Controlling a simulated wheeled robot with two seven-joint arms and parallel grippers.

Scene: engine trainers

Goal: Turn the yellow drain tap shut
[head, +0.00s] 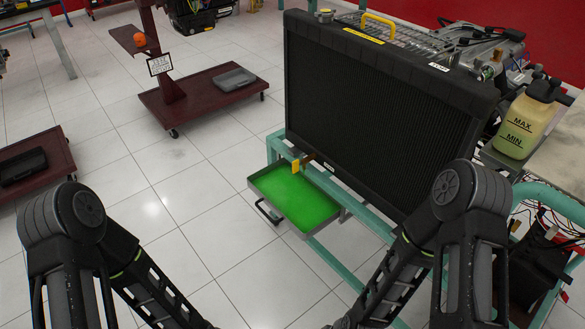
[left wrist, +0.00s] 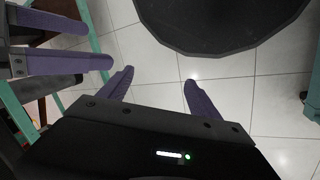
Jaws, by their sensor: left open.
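The yellow drain tap (head: 296,166) sits at the lower left front of the black radiator (head: 375,110), just above the green-filled drain tray (head: 297,198). Its handle appears as a small upright yellow tab. My arms reach down at both sides of the head view, and both grippers are below its bottom edge. In the left wrist view my left gripper (left wrist: 158,77) is open and empty over the tiled floor. My right gripper (left wrist: 98,46) shows at the left of that view, its two purple fingers apart with nothing between them. The tap does not show in the left wrist view.
A coolant bottle (head: 525,118) stands at the right. A dark red cart (head: 200,95) and a second one (head: 50,160) stand on the left. The tiled floor left of the tray is clear.

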